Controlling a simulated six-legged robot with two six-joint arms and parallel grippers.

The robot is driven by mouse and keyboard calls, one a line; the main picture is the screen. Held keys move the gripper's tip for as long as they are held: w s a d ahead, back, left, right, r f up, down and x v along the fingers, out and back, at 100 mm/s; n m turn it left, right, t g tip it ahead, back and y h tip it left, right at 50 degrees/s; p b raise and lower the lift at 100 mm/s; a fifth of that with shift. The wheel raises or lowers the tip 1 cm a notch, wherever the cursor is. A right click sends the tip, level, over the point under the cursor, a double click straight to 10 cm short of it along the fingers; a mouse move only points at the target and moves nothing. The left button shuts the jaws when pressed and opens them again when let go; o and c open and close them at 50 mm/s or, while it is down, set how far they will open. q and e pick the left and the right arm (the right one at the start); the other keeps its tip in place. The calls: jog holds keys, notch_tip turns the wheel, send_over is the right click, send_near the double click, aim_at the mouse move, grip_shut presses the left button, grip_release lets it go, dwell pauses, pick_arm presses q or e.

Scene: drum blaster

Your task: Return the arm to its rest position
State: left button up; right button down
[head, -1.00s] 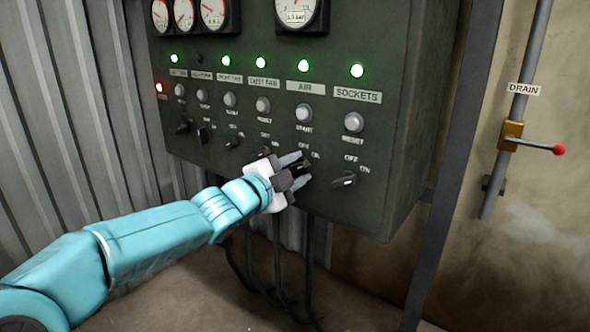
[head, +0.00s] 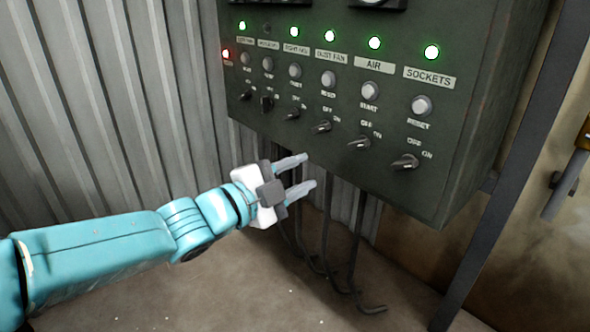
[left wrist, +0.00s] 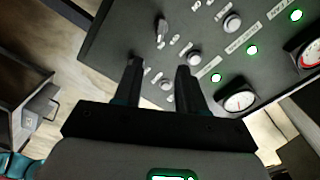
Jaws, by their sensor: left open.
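My left gripper (head: 308,172) is open and empty in the head view, its two grey fingers parted. It is below and a little in front of the lower edge of the dark green control panel (head: 335,155), apart from the knobs. Its teal arm comes in from the left. In the left wrist view, the two dark fingers (left wrist: 158,75) are apart, with the panel (left wrist: 120,40) beyond them. The AIR knob (head: 359,143) and the SOCKETS knob (head: 405,162) are uncovered. My right gripper is not in view.
Several green lamps and one red lamp (head: 226,54) are lit on the panel. Dark cables (head: 352,240) hang under it to the floor. A grey post (head: 500,210) stands at the right. A corrugated wall (head: 120,100) is behind. The floor below the arm is clear.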

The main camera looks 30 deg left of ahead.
pick_arm(q)
jog(key=shift+s+a, duration=0.1)
jog(key=shift+s, duration=0.2)
jog(key=w+d+f+n+g, duration=0.1)
jog(key=d+f+n+g, duration=0.25)
jog(key=f, duration=1.25)
jog(key=d+f+n+g, duration=0.2)
jog(key=d+f+g, duration=0.2)
jog(key=f, duration=1.1)
jog(key=s+d+f+n+g+y, duration=0.1)
jog(key=s+d+f+n+g, duration=0.15)
jog(key=s+f, duration=0.35)
jog(key=s+d+f+n+g, duration=0.1)
jog(key=s+f+n+g, duration=0.15)
jog(key=f, duration=0.65)
jog(key=s+f+n+g+y, duration=0.1)
jog(key=s+f+n+g, duration=0.45)
jog(key=s, duration=0.75)
notch_tip(320, 180, up, 32)
jog(key=d+n+t+p, duration=0.1)
jog(key=n+p, duration=0.1)
jog(key=p, duration=3.1)
jog(key=shift+s+r, duration=0.15)
jog(key=shift+s, duration=0.1)
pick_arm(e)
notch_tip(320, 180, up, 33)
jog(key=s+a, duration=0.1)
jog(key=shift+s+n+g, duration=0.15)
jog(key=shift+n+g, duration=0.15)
